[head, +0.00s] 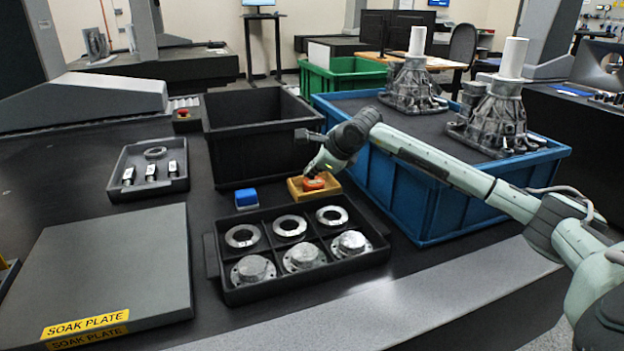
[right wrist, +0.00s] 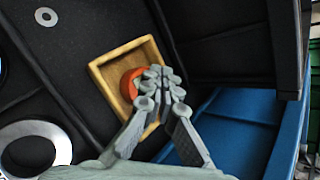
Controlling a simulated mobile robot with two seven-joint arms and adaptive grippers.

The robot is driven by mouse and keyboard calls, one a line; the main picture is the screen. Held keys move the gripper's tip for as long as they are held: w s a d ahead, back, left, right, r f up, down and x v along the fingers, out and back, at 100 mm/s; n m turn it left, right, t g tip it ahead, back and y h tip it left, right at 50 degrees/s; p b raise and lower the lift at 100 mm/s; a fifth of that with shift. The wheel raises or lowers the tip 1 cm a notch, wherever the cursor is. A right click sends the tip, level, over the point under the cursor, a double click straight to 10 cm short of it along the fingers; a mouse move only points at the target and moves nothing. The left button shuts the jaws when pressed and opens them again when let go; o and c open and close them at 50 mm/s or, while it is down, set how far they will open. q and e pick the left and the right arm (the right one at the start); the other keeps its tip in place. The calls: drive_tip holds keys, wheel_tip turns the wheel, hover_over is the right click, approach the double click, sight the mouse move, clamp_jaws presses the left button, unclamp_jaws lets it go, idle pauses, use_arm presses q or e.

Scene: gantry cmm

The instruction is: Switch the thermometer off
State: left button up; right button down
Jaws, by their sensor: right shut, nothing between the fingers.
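An orange device, which looks like the thermometer (head: 313,185), lies in a small wooden tray (head: 294,192) in the middle of the table. It also shows in the right wrist view (right wrist: 128,84), inside the tray there (right wrist: 148,48), partly hidden behind my fingers. My right gripper (head: 312,173) points down over the thermometer, its fingers closed together with nothing between them. In the right wrist view its fingertips (right wrist: 157,76) overlap the thermometer's edge; I cannot tell whether they touch it. The thermometer's button and display cannot be made out. My left gripper is not in view.
A blue block (head: 246,198) stands left of the wooden tray. A black divided tray (head: 296,212) with metal rings and flanges lies in front. A black bin (head: 255,140) stands behind, and a large blue crate (head: 440,205) with castings stands close on the right.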

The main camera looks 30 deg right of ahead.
idle(0.5)
drive_tip(key=shift+r, duration=0.3)
drive_tip(key=shift+r, duration=0.1)
drive_tip(key=shift+r+p, duration=1.6)
drive_tip(key=shift+r, duration=1.3)
